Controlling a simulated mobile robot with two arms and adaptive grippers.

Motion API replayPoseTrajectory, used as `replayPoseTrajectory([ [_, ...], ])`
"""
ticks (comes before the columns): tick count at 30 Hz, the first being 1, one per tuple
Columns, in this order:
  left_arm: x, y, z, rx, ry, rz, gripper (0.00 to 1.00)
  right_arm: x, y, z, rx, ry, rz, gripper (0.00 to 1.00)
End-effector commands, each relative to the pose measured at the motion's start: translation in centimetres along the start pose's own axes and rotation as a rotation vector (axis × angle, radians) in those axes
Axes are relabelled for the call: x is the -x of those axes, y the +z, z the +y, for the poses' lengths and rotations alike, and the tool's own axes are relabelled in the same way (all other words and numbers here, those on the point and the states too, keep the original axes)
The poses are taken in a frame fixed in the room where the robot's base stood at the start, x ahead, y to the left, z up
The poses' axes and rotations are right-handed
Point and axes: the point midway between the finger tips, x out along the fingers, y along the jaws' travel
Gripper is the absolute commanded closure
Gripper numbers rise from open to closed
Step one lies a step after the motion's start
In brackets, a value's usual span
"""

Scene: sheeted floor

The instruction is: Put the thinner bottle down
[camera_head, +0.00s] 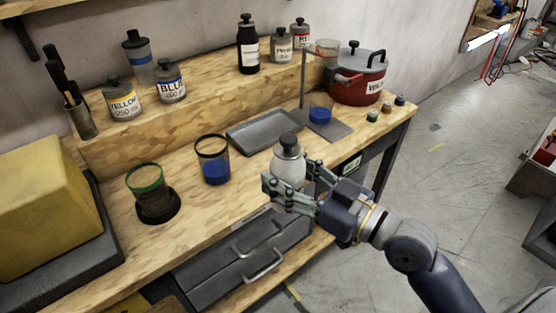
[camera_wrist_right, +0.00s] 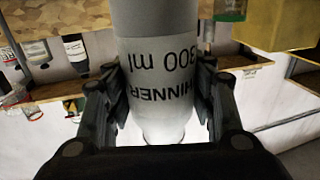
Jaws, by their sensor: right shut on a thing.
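The thinner bottle (camera_head: 287,168) is a pale grey-white bottle with a dark cap, held at the front edge of the bench. My right gripper (camera_head: 290,180) is shut around its body, one finger on each side. In the right wrist view the bottle (camera_wrist_right: 160,60) fills the middle, and its "THINNER 300 ml" label reads upside down. The gripper (camera_wrist_right: 160,105) has its fingers against both sides there. The bottle's base is hidden behind the gripper in the head view, so I cannot tell whether it touches the bench. My left gripper is out of view.
On the wooden bench (camera_head: 110,235) are a blue-filled beaker (camera_head: 215,172), a green-rimmed cup (camera_head: 146,180) on a dark round base, a grey tray (camera_head: 265,131) and a stand (camera_head: 335,131) with a small blue beaker. A red pot (camera_head: 355,88) and labelled bottles stand behind. Some bench surface is bare.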

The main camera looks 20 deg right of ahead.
Motion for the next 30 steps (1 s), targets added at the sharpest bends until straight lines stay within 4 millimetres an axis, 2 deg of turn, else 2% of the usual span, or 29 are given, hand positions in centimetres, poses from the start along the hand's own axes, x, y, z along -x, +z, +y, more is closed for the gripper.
replayPoseTrajectory([
  [1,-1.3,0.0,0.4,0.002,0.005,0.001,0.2,-0.5,0.3,0.5,0.004,0.003,0.011,0.88],
  [4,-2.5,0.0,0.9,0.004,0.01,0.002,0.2,-1.4,0.4,1.3,0.003,0.004,0.011,0.88],
  [6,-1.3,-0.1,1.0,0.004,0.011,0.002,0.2,-2.7,-0.1,2.5,0.0,0.005,0.005,0.88],
  [18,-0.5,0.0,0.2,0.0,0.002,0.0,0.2,-9.4,0.8,8.3,-0.002,0.004,0.005,0.88],
  [26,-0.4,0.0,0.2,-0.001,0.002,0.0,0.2,-11.3,1.3,9.8,-0.002,0.002,0.004,0.88],
  [30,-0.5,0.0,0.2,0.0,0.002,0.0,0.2,-11.3,3.0,9.8,-0.007,0.003,-0.001,0.88],
])
